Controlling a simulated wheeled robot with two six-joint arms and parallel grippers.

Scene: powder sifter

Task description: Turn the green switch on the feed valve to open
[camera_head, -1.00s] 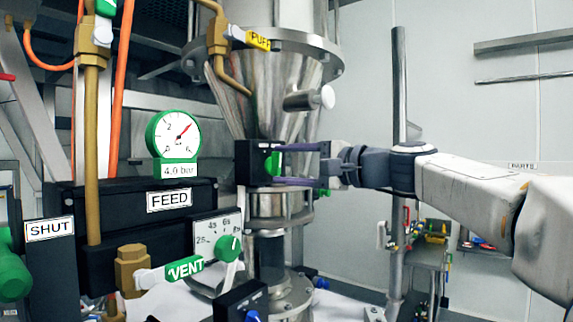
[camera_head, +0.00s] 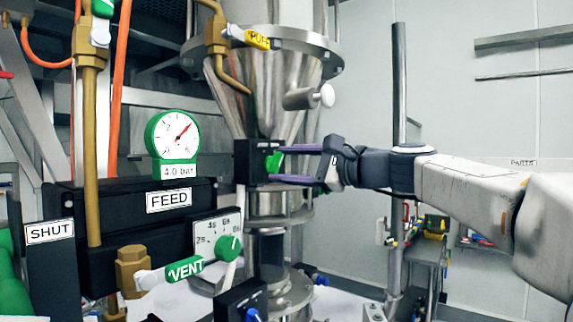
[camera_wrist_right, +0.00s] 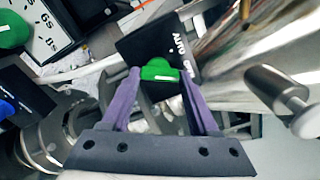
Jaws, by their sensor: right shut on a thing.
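The green switch (camera_head: 274,161) sits on the face of a small black box (camera_head: 246,172) at the foot of the steel cone. In the right wrist view the same switch (camera_wrist_right: 158,71) shows between two purple fingers, with white lettering on the black face (camera_wrist_right: 140,43) beside it. My right gripper (camera_head: 279,165) reaches in from the right and is shut on the switch, one finger above and one below it in the head view. It also shows in the right wrist view (camera_wrist_right: 160,80). My left gripper is not in view.
Left of the switch stand the round gauge (camera_head: 176,136), the black FEED block (camera_head: 130,200) and the green VENT lever (camera_head: 185,269). A steel knob (camera_head: 311,97) juts out above my right gripper. A vertical pole (camera_head: 398,110) stands behind my right arm.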

